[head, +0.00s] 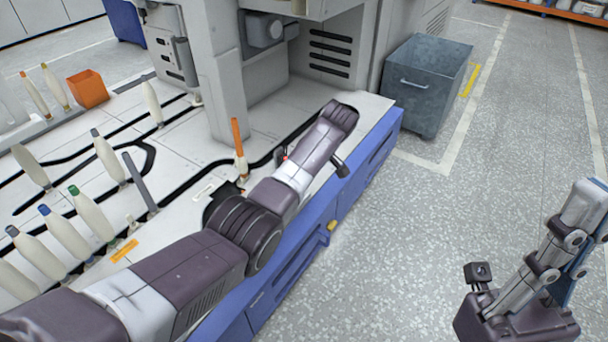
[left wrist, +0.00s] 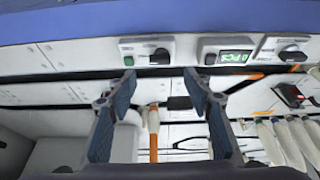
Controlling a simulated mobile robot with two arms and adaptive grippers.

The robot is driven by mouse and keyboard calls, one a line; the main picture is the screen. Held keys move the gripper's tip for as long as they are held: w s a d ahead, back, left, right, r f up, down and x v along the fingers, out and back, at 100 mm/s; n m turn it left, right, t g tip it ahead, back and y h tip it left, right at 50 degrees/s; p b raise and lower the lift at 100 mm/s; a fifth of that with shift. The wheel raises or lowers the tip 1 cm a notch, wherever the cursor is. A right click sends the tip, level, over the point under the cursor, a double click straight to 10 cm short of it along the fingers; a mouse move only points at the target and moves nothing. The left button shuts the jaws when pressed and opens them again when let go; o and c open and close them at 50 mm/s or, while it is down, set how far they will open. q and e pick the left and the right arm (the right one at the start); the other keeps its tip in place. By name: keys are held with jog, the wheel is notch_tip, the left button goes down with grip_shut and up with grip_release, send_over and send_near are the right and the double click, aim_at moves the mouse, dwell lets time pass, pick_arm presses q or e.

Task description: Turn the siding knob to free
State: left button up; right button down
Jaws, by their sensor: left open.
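In the left wrist view, a black knob (left wrist: 160,56) sits on a small grey panel with a green button on the machine's front edge. A second black knob (left wrist: 293,52) sits on another panel to the right. The labels are too small to read, so I cannot tell which is the siding knob. My left gripper (left wrist: 160,79) is open and empty, its fingertips just below the first knob and to either side of it. In the head view my own arm hides the knobs and this gripper. My right gripper (head: 578,235) hangs over the floor at the right.
A lit counter (left wrist: 235,57) sits between the two knob panels. A bobbin with an orange top (head: 239,150) stands close behind my left arm. Several more bobbins stand at the left.

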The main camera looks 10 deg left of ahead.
pick_arm(q)
jog(key=shift+v, duration=2.2)
